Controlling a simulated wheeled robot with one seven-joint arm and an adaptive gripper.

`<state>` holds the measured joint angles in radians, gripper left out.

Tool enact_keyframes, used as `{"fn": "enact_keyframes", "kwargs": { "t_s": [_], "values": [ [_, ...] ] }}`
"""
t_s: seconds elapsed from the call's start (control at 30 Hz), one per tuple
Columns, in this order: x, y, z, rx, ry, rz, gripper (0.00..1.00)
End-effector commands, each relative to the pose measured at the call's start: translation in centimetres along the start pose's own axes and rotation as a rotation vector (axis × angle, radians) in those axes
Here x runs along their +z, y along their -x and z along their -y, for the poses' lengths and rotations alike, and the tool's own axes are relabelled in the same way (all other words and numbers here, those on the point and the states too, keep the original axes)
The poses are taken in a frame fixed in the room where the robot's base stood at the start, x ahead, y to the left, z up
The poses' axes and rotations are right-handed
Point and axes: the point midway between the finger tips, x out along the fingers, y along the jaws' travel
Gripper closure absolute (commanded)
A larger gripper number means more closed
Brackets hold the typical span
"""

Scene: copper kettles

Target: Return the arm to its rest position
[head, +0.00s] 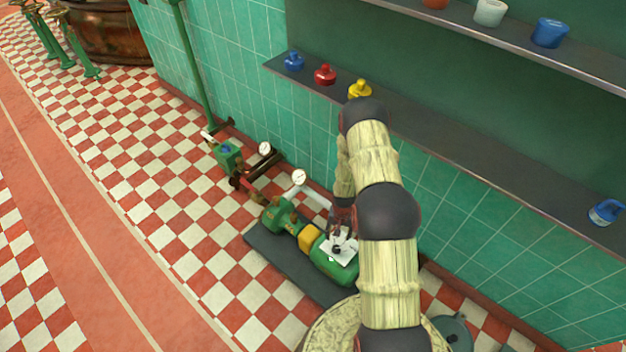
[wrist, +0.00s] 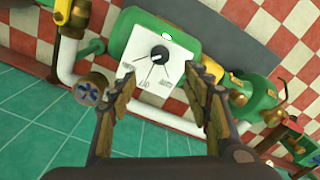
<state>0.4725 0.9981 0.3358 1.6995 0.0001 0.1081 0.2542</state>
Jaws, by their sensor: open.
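My arm (head: 388,270) reaches down over a green pump unit on the floor beside the tiled wall. My gripper (wrist: 165,85) is open and empty, its two fingers spread apart in the wrist view. In the head view my gripper (head: 342,224) is small, partly hidden by the arm, and close to the pump's white dial plate (head: 330,247). In the wrist view the dial plate (wrist: 172,76) carries a black knob (wrist: 160,53) and marks in lettering too small to read fully. The knob shows beyond the fingertips, with no finger seen touching it.
The green motor (head: 337,271) stands on a dark base with pipes and gauges (head: 299,177). A shelf (head: 455,140) above holds blue (head: 293,61), red (head: 325,75) and yellow (head: 359,89) pieces, the yellow close to my arm. Checkered floor (head: 170,200) at left is clear.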

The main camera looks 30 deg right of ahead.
Motion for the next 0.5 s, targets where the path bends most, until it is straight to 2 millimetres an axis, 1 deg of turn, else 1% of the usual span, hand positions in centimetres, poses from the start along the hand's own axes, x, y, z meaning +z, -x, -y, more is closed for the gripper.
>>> {"fn": "enact_keyframes", "kwargs": {
  "t_s": [0.17, 0.27, 0.37, 0.4, 0.47, 0.5],
  "values": [
    [0.0, 0.0, 0.0, 0.0, 0.002, 0.0, 0.51],
    [0.7, 0.0, -0.2, 0.006, 0.021, 0.025, 0.51],
    [3.0, 0.0, -0.8, 0.022, 0.046, 0.094, 0.51],
    [4.3, 0.0, -1.1, 0.029, 0.054, 0.128, 0.51],
    [6.3, 0.3, -1.6, 0.04, 0.068, 0.18, 0.51],
    [7.6, 0.8, -2.0, 0.047, 0.079, 0.216, 0.51]
  ]
}}
